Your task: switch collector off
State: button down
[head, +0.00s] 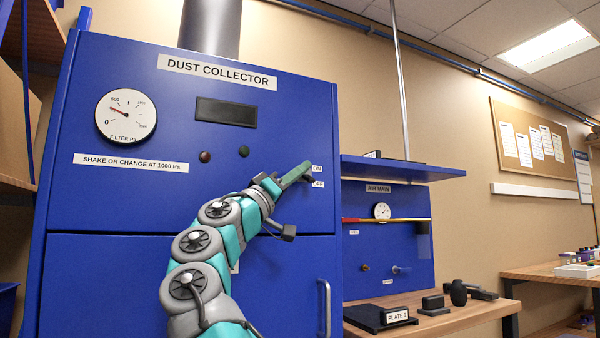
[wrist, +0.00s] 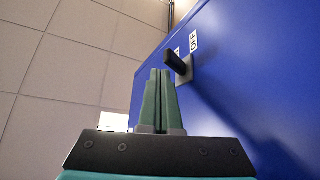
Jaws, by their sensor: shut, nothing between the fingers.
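The blue dust collector (head: 110,210) fills the left and middle of the head view. Its switch is a black lever (wrist: 178,63) on a small grey plate (wrist: 185,72), near the cabinet's right edge. An ON label (head: 317,168) and an OFF label (head: 318,184) are beside it; the OFF label also shows in the wrist view (wrist: 194,41). My gripper (head: 308,165) is shut and empty, its green fingers level with the switch. In the wrist view the fingertips (wrist: 160,72) appear just left of the lever; contact cannot be told. The lever's setting is unclear.
A blue shelf (head: 400,170) and the AIR MAIN panel (head: 385,260) stand right of the switch. A wooden bench (head: 450,318) is below.

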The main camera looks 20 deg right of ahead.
jog(key=b+v, duration=0.2)
jog(key=v, duration=0.5)
jog(key=shift+a+f+b, duration=0.25)
jog(key=shift+a+b, duration=0.05)
jog(key=shift+b, duration=0.1)
jog(key=shift+s, duration=0.15)
